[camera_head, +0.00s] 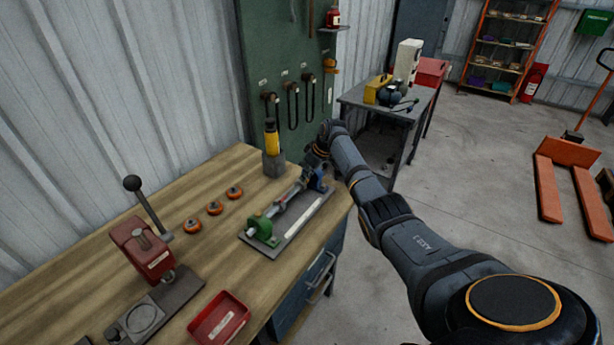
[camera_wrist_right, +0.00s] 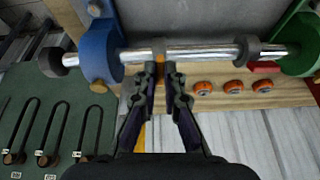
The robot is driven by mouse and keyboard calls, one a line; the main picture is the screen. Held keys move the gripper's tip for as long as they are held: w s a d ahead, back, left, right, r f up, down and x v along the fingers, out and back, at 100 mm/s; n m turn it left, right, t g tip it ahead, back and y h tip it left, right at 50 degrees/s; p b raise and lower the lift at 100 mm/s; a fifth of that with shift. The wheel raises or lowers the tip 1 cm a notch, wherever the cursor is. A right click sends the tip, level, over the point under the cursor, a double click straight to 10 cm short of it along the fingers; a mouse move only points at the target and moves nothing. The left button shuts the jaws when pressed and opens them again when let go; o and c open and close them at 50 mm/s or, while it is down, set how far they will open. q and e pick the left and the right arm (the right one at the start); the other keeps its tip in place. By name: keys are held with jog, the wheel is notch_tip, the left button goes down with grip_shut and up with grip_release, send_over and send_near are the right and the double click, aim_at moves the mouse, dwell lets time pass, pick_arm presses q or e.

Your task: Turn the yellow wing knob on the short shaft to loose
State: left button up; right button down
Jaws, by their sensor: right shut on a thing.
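In the right wrist view a bright steel shaft (camera_wrist_right: 205,52) runs between a blue bracket (camera_wrist_right: 100,50) and a green bracket (camera_wrist_right: 298,45). A small yellow-tan piece (camera_wrist_right: 159,48), apparently the wing knob, sits on the shaft near the blue bracket. My right gripper (camera_wrist_right: 161,72) is shut on it, and its fingertips hide much of it. A dark grey collar (camera_wrist_right: 247,47) is further along the shaft. In the head view my right gripper (camera_head: 318,158) is at the far end of the fixture, over the blue bracket (camera_head: 318,183); the knob cannot be made out there. My left gripper is not in view.
The fixture's grey base (camera_head: 296,226) lies on the wooden bench (camera_head: 110,255). Several orange rings (camera_head: 214,208), a yellow-topped holder (camera_head: 272,140), a red lever press (camera_head: 140,248) and a red tray (camera_head: 219,317) share the bench. A green pegboard (camera_head: 275,60) stands close behind the gripper.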

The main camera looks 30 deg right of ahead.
jog(key=shift+n, duration=0.6)
jog(key=c, duration=1.5)
grip_release()
jog(key=shift+o, duration=0.2)
jog(key=shift+r, duration=0.1)
jog(key=v, duration=1.1)
jog(key=shift+s+r, duration=0.2)
jog(key=shift+r, duration=0.15)
